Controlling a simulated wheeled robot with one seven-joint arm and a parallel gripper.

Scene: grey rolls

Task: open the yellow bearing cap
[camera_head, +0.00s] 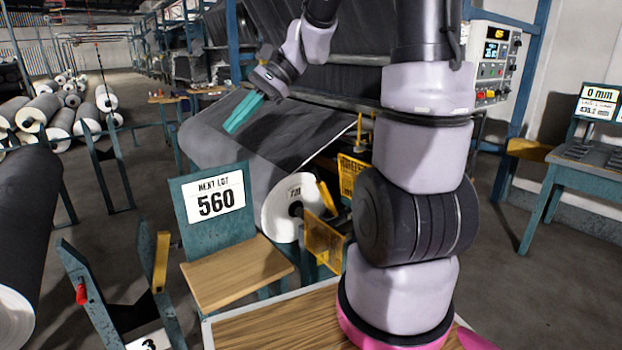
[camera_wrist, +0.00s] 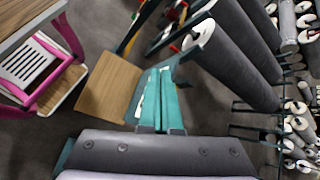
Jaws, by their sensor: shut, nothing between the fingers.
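A narrow yellow piece (camera_head: 327,198), possibly the bearing cap, stands tilted beside the core of the white-ended roll (camera_head: 285,208) in the head view. A similar yellow bar (camera_head: 161,262) is on the left stand; I cannot tell which one is the cap. My gripper (camera_head: 232,128) has long teal fingers, is shut and empty, and hangs in the air above the grey sheet, up and left of the roll end, apart from both yellow pieces. In the wrist view the shut fingers (camera_wrist: 168,78) point toward the floor area with the wooden shelf.
A "NEXT LOT 560" sign (camera_head: 216,202) stands behind a wooden shelf (camera_head: 238,274). A yellow see-through guard (camera_head: 324,244) juts out below the roll core. A dark roll (camera_head: 25,220) lies at far left. A control panel (camera_head: 494,65) is at right.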

